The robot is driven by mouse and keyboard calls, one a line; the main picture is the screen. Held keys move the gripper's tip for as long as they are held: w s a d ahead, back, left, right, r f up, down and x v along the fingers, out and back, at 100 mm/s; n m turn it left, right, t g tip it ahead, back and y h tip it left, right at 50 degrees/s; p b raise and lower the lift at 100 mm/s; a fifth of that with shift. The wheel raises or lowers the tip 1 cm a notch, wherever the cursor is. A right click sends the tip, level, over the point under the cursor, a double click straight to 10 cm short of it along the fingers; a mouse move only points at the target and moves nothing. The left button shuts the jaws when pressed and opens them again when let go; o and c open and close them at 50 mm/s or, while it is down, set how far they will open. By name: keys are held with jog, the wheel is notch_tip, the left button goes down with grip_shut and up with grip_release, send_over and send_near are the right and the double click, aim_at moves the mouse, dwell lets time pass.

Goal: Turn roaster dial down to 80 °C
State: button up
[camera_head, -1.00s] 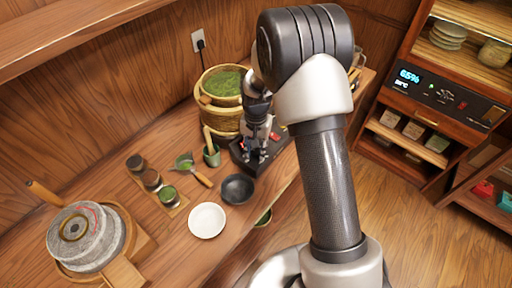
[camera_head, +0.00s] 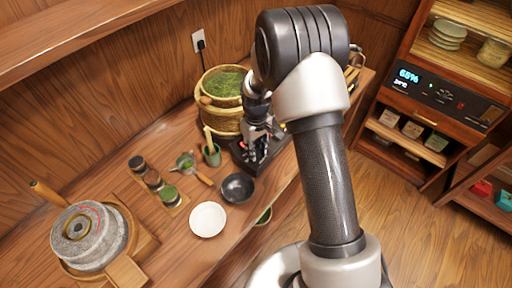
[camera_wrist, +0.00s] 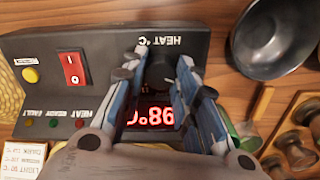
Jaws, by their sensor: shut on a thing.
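The roaster's black control panel (camera_wrist: 105,60) fills the upper left of the wrist view, its lettering upside down. The dark dial (camera_wrist: 160,72) sits below the "HEAT °C" label, between my fingers. My gripper (camera_wrist: 163,62) is shut on the dial, one finger on each side. The red display (camera_wrist: 150,115) shows between the fingers and appears to read 98 °C; its edges are partly hidden. In the head view my gripper (camera_head: 257,152) points down at the black roaster base (camera_head: 240,155), and the dial is hidden there.
A red rocker switch (camera_wrist: 72,68) and yellow button (camera_wrist: 30,75) are on the panel. A dark bowl (camera_head: 237,188) and white plate (camera_head: 207,219) stand in front. A bamboo steamer (camera_head: 222,118) is close behind. A printed temperature card (camera_wrist: 24,160) lies beside the panel.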

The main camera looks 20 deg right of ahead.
jog(key=shift+n, duration=1.3)
jog(key=o, duration=0.8)
notch_tip(320, 180, up, 12)
